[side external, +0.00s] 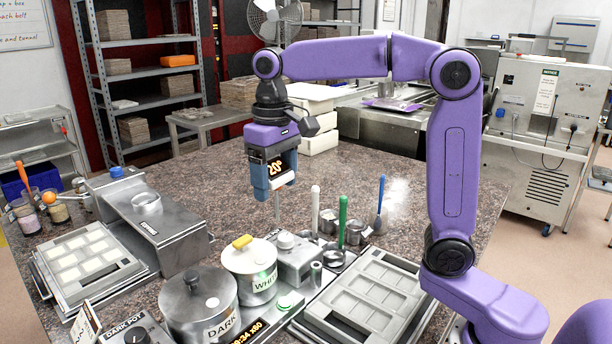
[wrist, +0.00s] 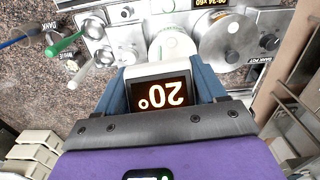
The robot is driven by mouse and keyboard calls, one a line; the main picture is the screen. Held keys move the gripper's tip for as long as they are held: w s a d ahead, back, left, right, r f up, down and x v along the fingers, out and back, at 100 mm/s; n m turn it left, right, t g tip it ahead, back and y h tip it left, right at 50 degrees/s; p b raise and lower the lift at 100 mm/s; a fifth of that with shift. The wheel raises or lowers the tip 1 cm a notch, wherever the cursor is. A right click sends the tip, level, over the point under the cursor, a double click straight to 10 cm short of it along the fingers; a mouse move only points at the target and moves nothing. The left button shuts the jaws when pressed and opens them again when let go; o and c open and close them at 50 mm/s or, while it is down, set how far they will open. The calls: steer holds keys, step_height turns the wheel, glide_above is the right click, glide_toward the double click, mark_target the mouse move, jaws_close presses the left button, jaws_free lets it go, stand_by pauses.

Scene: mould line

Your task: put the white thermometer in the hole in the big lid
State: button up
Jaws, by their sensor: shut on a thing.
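My gripper (side external: 280,183) is shut on the white thermometer (wrist: 158,69), whose dark display reads 20°. In the side view its thin probe (side external: 277,207) points down, held above the worktop behind the pots. The big lid (side external: 211,292) is grey with a dark knob and sits on the pot marked DARK, in front and to the left of my gripper. In the wrist view the big lid (wrist: 214,40) is at the upper right, beyond the thermometer. Dark spots show on it, but I cannot tell clearly which is the hole. The probe is hidden in the wrist view.
The WHITE pot (side external: 262,286), with a yellow-knobbed lid, stands beside the dark pot. A metal box (side external: 157,220) and a filled mould (side external: 85,262) are left. An empty mould tray (side external: 365,297) and upright-handled ladles (side external: 343,215) are right.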

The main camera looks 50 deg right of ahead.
steer(key=w+a+n, duration=0.1)
steer(key=a, duration=1.5)
step_height(320, 180, down, 9)
steer(key=shift+w, duration=0.15)
stand_by(1.3)
steer(key=shift+f, duration=3.55)
steer(key=o, duration=1.1)
steer(key=shift+o, duration=0.2)
steer(key=shift+r, duration=0.1)
step_height(320, 180, up, 7)
